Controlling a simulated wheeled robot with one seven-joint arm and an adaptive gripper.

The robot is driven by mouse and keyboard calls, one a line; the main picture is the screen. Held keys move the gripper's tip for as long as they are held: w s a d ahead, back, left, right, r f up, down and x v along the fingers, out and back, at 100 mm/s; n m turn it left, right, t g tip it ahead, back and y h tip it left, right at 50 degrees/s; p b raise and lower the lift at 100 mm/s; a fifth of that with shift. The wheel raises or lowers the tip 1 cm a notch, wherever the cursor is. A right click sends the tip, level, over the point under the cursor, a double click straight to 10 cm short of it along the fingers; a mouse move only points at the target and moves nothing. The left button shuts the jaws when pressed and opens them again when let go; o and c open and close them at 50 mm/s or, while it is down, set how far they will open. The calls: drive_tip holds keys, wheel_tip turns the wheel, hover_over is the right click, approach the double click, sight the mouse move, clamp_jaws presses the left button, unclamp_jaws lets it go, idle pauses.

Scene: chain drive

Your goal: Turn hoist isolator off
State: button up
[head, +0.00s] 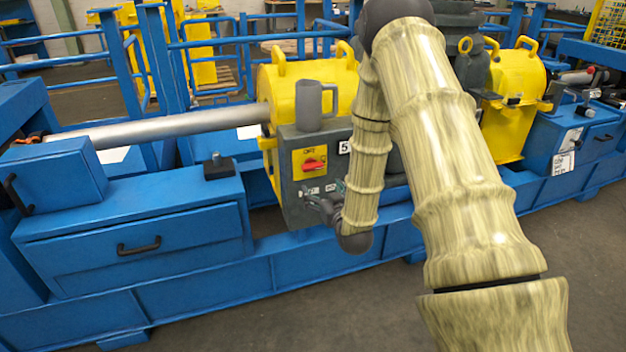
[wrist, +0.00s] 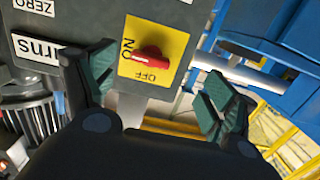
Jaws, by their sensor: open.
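The isolator is a red rotary knob (head: 313,164) on a yellow plate (head: 298,156), on the front of a grey control box (head: 293,207). In the wrist view the red knob (wrist: 152,57) lies roughly crosswise, its length towards the ON mark at the left. OFF is printed upside down below it. In the head view OFF is above the knob. My gripper (head: 328,202) is just below and right of the knob. In the wrist view my gripper (wrist: 160,90) is open, its green-padded fingers wide apart. The knob shows between and beyond them, untouched.
A grey mug (head: 316,106) stands on top of the control box. A silver shaft (head: 180,124) runs left from the yellow housing (head: 335,75). A blue cabinet (head: 130,240) stands left. The floor in front (head: 300,310) is clear. A ribbed motor (wrist: 35,120) shows in the wrist view.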

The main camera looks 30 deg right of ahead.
sight(314, 169)
drive_tip(key=shift+t+h, duration=0.3)
drive_tip(key=x, duration=0.4)
drive_tip(key=r+x, duration=0.1)
drive_tip(key=x, duration=0.6)
drive_tip(key=shift+w+d+r, duration=0.2)
drive_tip(key=shift+d+r, duration=0.15)
drive_tip(key=shift+d, duration=0.15)
drive_tip(key=c, duration=1)
